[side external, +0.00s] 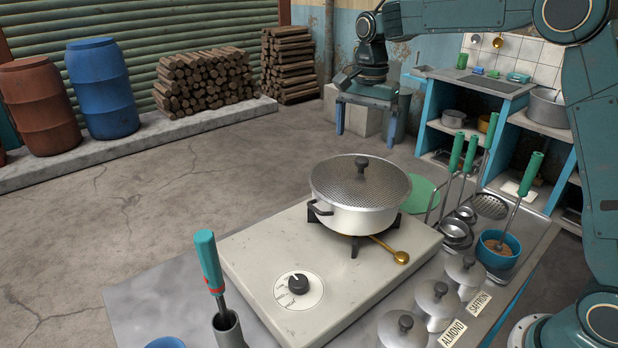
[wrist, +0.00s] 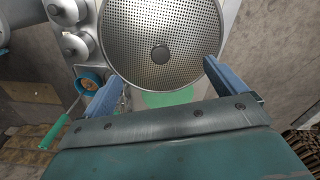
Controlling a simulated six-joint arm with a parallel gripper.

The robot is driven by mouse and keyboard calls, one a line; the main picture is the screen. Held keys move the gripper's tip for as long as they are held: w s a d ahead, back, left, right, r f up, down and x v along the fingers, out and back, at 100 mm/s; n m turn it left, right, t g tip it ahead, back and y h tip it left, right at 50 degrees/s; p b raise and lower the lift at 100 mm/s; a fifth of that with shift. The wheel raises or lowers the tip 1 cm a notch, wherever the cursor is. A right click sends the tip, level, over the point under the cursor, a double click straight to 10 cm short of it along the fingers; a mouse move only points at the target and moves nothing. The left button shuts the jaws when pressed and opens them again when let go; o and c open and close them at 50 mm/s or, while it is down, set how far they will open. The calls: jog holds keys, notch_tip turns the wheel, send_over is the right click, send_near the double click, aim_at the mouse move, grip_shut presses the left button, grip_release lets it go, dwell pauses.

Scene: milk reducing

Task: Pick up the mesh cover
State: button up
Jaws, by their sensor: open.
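The mesh cover (side external: 340,180) is a round perforated metal lid with a dark knob (side external: 362,165). It lies on top of the silver pot (side external: 352,218) on the stove. In the wrist view the mesh cover (wrist: 130,30) fills the upper middle, with its knob (wrist: 159,54) between and beyond the fingers. My gripper (side external: 360,118) is above and behind the pot in the side view, apart from the cover. In the wrist view my gripper (wrist: 160,78) has its two blue fingers spread wide with nothing between them.
The stove (side external: 330,270) has a front dial (side external: 298,284). Air above the pot is clear.

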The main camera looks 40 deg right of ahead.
aim_at(362, 159)
jog(key=shift+f, duration=1.45)
jog(key=shift+f, duration=2.6)
jog(key=shift+f, duration=0.15)
jog(key=c, duration=2.1)
